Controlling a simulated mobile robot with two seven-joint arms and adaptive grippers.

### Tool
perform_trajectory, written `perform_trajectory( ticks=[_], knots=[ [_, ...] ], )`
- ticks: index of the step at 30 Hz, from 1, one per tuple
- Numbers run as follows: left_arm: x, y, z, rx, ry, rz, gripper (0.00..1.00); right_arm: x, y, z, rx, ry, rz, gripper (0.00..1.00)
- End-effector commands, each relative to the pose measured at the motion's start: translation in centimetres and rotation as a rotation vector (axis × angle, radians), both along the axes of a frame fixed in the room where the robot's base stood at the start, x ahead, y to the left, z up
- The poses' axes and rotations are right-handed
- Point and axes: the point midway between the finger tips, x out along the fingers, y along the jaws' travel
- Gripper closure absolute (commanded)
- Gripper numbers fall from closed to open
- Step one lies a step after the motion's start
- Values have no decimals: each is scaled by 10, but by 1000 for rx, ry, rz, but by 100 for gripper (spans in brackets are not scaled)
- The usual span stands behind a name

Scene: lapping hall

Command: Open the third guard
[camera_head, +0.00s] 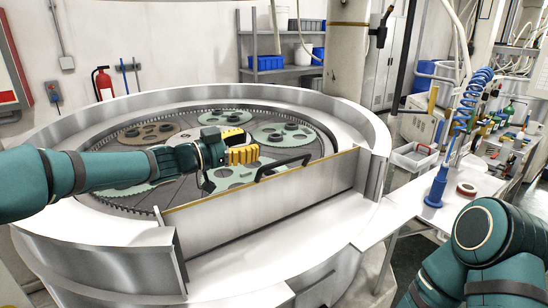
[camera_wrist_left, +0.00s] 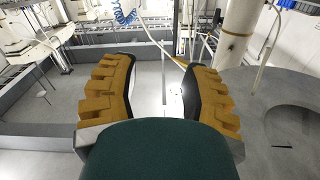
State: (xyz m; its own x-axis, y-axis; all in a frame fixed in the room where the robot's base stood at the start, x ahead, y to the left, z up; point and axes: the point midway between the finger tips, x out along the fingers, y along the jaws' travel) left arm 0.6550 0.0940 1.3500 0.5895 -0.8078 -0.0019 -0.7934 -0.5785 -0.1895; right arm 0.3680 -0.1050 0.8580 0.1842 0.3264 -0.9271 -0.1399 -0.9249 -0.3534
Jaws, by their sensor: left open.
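The guard (camera_head: 255,207) is an upright grey metal panel at the front opening of the round lapping machine. A black bar handle (camera_head: 284,167) sits at its top edge. My left gripper (camera_head: 258,154) reaches in from the left over the machine. Its yellow fingers point towards the handle and are a little left of it, apart from it. In the left wrist view the two padded fingers (camera_wrist_left: 163,95) are spread with nothing between them. My right arm shows at the lower right of the head view, but its gripper is out of view.
The machine's raised rim (camera_head: 120,108) surrounds a toothed ring with several green and brown carriers (camera_head: 225,117). A white bench (camera_head: 455,190) with a blue coiled hose stand (camera_head: 437,188) and a tape roll stands to the right. A shelf (camera_head: 285,72) with blue bins is at the back.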

Motion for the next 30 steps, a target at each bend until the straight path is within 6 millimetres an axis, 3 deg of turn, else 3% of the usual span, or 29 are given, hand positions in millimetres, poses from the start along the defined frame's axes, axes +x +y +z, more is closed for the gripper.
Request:
perform_trajectory(
  ticks=[5,15,21,30],
  knots=[
    [0,0,-18,-2,4,0,54,-1,0,-6,-1,2,1,100],
    [0,0,-84,-2,5,0,54,0,1,-24,-4,2,0,100],
    [23,-33,-80,-2,0,-3,54,0,1,-22,-4,2,0,100],
    [42,-58,-79,-1,1,0,54,0,1,-22,-4,2,0,100]
  ],
)
